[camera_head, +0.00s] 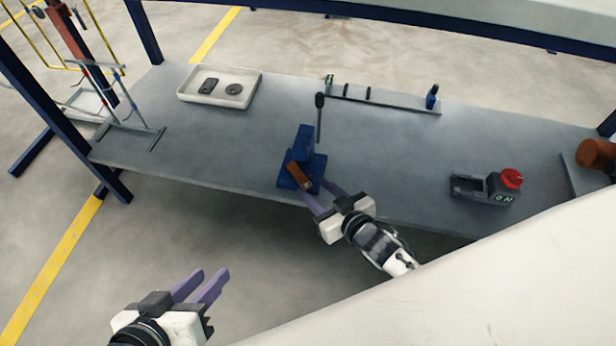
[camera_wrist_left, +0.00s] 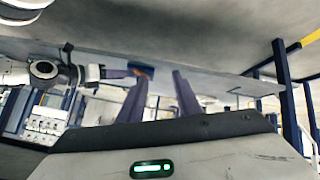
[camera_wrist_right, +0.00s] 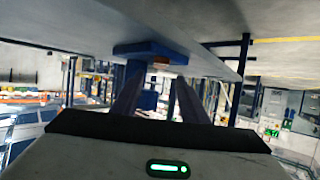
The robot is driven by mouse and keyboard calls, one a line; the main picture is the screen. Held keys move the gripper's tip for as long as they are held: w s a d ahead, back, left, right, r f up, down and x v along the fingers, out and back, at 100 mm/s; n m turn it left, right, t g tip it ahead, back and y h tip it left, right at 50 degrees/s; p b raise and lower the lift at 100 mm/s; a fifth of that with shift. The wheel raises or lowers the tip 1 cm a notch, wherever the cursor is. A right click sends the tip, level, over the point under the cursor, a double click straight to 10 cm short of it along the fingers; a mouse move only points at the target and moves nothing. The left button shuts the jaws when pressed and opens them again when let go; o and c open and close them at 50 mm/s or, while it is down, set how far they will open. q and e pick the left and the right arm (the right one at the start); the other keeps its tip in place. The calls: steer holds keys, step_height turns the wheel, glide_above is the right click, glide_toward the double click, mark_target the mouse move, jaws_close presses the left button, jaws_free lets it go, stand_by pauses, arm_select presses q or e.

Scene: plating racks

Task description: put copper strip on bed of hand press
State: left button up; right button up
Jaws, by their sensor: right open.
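The hand press (camera_head: 304,142) is blue with an upright black lever and stands near the table's front edge. The copper strip (camera_head: 299,176) lies on the press's bed, slanted across it, its near end toward the front. My right gripper (camera_head: 315,189) is open and empty just in front of the press base, fingers apart. In the right wrist view the blue press base (camera_wrist_right: 150,48) and a small orange patch of the strip (camera_wrist_right: 161,59) show beyond the fingers. My left gripper (camera_head: 213,271) is open and empty, well clear in front of the table.
A pale tray (camera_head: 219,100) with two dark pieces stands at the back left. A long rail fixture (camera_head: 383,97) lies behind the press. A dark box with a red button (camera_head: 487,188) is at the right. A wire rack stands on the left end.

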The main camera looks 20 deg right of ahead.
arm_select(q)
steer(key=shift+s+a+f+g+y+p, duration=0.2)
steer(key=shift+a+f+y+p, duration=0.05)
steer(key=shift+a+f+p, duration=0.15)
steer(key=shift+s+a+f+g+y+p, duration=0.15)
steer(key=shift+a+f+g+y+p, duration=0.1)
steer(key=shift+a+f+p, duration=0.15)
arm_select(e)
steer(key=v, duration=0.6)
